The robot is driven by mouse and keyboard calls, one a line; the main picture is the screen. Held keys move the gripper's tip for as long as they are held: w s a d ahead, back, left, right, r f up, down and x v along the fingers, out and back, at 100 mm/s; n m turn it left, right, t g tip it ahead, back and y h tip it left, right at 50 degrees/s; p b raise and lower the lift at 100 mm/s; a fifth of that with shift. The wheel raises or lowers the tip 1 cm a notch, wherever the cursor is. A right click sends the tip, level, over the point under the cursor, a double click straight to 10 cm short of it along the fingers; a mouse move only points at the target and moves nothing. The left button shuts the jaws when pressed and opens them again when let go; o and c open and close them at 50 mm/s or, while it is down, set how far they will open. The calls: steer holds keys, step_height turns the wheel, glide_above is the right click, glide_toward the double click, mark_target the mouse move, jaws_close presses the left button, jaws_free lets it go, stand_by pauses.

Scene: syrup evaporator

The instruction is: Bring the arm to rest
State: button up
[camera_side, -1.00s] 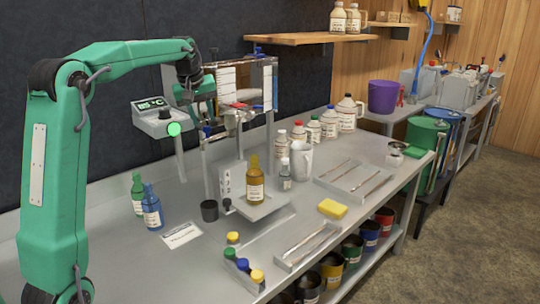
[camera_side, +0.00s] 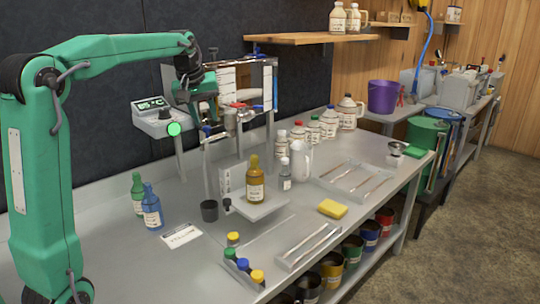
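My green arm reaches in from the left, and its dark wrist hangs in front of the metal stand (camera_side: 262,85). My gripper (camera_side: 208,112) is small at the end of the wrist, above the bench and close to the tap fittings (camera_side: 232,120). The fingers blend into these fittings, so I cannot tell whether they are open, shut or touching anything. An amber syrup bottle (camera_side: 255,187) stands upright on a small raised platform (camera_side: 268,208), below and to the right of the gripper.
A control box (camera_side: 160,118) with a lit green button stands beside the wrist. Green (camera_side: 137,195) and blue (camera_side: 151,210) bottles stand at the bench's left. A shelf (camera_side: 310,38) is above.

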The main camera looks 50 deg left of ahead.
steer(key=s+d+f+m+t, duration=0.15)
steer(key=s+d+m, duration=0.45)
steer(key=s+d, duration=0.6)
steer(key=s+d+f+m+h, duration=0.1)
steer(key=s+d+f+m, duration=0.4)
steer(key=s+d+f, duration=0.3)
steer(key=shift+s+d+f+h, duration=0.4)
steer(key=shift+s+d, duration=0.2)
steer(key=shift+s, duration=0.35)
